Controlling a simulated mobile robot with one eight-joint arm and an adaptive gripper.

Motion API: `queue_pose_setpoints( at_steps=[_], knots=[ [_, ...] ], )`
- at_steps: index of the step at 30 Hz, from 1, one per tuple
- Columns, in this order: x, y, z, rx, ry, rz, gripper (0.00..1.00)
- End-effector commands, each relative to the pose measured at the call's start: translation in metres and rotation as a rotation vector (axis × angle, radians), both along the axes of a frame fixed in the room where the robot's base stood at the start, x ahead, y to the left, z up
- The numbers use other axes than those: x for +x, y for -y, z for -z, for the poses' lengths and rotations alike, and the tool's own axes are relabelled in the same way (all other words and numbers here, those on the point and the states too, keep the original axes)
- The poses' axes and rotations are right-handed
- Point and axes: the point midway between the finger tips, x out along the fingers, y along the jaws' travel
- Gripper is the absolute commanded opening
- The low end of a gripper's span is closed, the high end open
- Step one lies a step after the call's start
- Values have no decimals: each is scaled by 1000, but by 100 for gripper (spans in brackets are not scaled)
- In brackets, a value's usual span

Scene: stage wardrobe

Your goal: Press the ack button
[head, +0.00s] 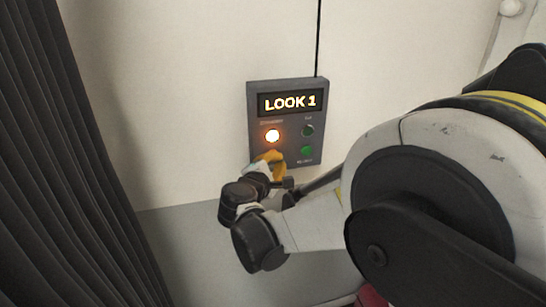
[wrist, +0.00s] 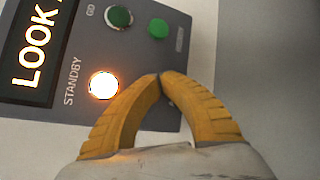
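A dark grey cue panel (head: 255,119) is on the pale wall, its display reading "LOOK 1". A lit standby lamp (head: 272,136) is at left, with a dark green lamp (head: 308,131) to its right. Below that is a bright green button (head: 306,151), also in the wrist view (wrist: 158,28); I cannot read its label. No ack label is readable. My gripper (wrist: 160,76) has its yellow fingers together at the tips, nothing visible between them, before the panel's lower left. They hide that part; I cannot tell whether they touch it.
A dark pleated curtain (head: 70,150) hangs at the left. A dark cable (head: 318,40) runs up the wall from the panel. The lower wall (head: 180,245) is grey. My arm fills the right side of the head view.

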Motion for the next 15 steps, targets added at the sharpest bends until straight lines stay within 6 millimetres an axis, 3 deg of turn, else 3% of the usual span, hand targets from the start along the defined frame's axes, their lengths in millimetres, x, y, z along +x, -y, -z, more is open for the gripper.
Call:
queue_pose_setpoints(
  at_steps=[15],
  knots=[
    [-11, 3, 0, 0, 0, 0, 0]
  ],
)
